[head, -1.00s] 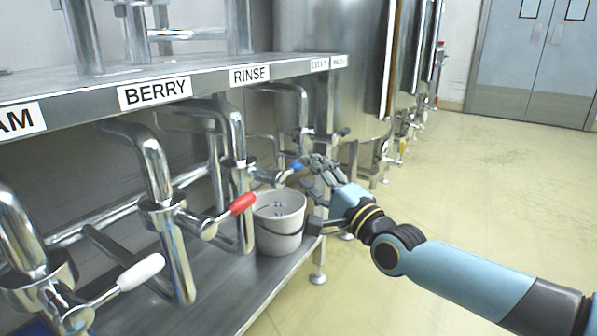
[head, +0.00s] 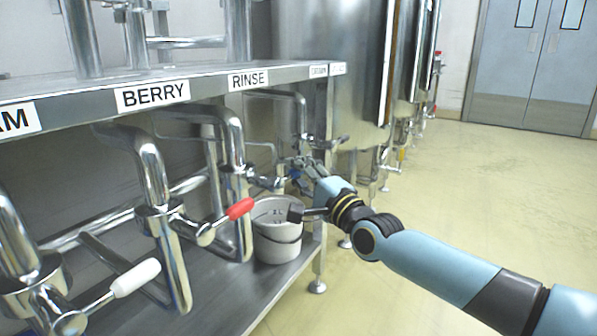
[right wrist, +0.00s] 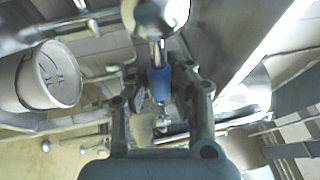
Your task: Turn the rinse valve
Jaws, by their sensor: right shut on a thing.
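The rinse valve sits on the bent steel pipe (head: 234,140) under the RINSE label (head: 248,79). Its blue handle (right wrist: 160,80) lies between the fingers of my right gripper in the right wrist view, with the round steel valve body (right wrist: 160,16) just beyond. My right gripper (head: 303,171) is shut on this handle; it also shows in the right wrist view (right wrist: 161,88). In the head view the fingers hide most of the handle. My left gripper is not in view.
A red handle (head: 239,208) and a white handle (head: 136,277) stick out from neighbouring valves on the left. A white bucket (head: 276,245) stands on the lower shelf below my right gripper. Large steel tanks (head: 335,65) stand behind. The floor at right is clear.

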